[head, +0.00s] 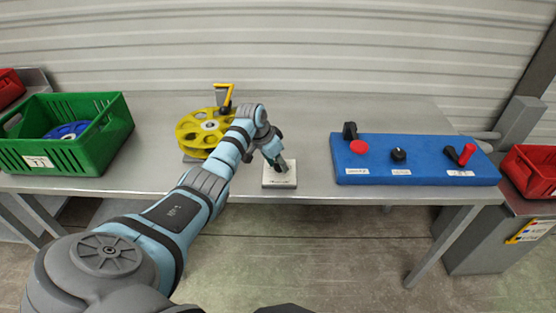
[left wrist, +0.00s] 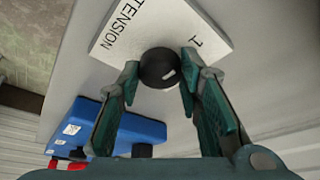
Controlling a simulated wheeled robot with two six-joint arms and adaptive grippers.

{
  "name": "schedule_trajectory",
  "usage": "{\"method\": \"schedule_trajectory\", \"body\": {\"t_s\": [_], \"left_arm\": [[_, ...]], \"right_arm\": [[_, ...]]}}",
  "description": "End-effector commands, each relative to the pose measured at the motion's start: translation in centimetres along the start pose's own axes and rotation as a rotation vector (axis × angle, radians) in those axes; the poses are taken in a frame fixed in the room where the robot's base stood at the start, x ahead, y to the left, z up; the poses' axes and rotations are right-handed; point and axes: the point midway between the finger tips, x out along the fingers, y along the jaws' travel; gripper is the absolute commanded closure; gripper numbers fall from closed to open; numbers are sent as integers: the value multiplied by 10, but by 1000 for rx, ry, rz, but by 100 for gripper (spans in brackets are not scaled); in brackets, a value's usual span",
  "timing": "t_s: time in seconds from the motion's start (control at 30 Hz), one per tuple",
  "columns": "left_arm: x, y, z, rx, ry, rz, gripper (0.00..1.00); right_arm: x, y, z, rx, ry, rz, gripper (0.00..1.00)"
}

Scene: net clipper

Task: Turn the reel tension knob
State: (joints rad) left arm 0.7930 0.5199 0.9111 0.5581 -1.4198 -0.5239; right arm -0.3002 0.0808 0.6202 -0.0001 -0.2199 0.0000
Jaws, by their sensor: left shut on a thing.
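The reel tension knob (left wrist: 159,68) is a round black knob on a white plate (left wrist: 112,30) marked "TENSION" and "1". In the head view the plate (head: 279,184) lies near the table's front edge, and the knob is hidden behind my fingers. My left gripper (head: 281,164) reaches down onto it. In the left wrist view the two fingers (left wrist: 160,75) stand on either side of the knob, shut on it. My right gripper is not in view.
A yellow reel (head: 198,132) stands left of the plate, close to my left arm. A blue control panel (head: 415,168) with knobs and levers lies to the right on the grey table (head: 320,108). A green crate (head: 95,150) holding a blue reel is at the left.

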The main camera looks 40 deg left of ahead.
Motion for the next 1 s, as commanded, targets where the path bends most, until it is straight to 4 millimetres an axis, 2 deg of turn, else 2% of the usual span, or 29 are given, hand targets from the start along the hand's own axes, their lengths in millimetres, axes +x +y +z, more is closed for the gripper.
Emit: {"method": "schedule_trajectory", "body": {"t_s": [0.03,0.5,0.7,1.0], "left_arm": [[-4,1,-1,-16,-2,-4,95],[-6,4,-3,-348,-3,-141,95],[-4,4,-3,-500,-1,-205,95],[-1,4,-2,-660,-1,-272,95]], "right_arm": [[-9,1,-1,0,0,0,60],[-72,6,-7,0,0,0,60],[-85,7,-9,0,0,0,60],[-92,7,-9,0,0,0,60]]}}
